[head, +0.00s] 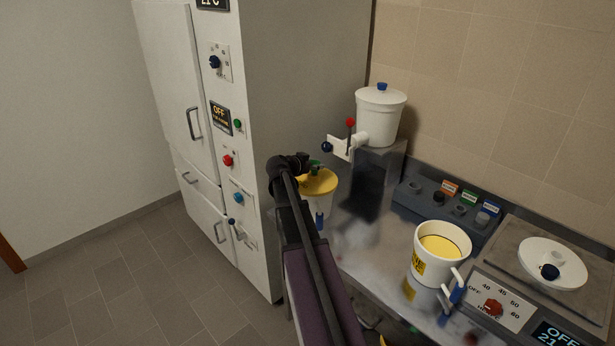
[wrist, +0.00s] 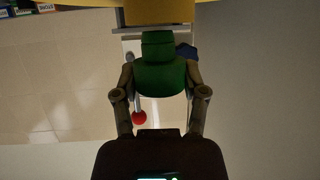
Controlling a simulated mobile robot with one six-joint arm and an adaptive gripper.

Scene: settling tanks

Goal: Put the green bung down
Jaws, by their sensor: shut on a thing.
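My gripper (head: 298,164) is shut on the green bung (head: 315,165), just above the yellow top of a pale vessel (head: 319,183) at the counter's left end. In the wrist view the green bung (wrist: 160,72) sits upright in the picture between both fingers of my gripper (wrist: 159,55). A yellow surface (wrist: 160,11) shows beyond its narrower end. I cannot tell whether the bung touches the vessel. A dark rack (head: 430,203) with orange, green and blue labels and several round fittings stands at the back of the counter.
A white lidded pot (head: 381,118) with a red-knobbed tap stands on a metal block (head: 377,180) right of my gripper. A white vessel of yellow liquid (head: 441,250) stands forward. A heater panel (head: 495,303) and a white funnel-like dish (head: 552,264) are right. A tall cabinet (head: 300,80) stands left.

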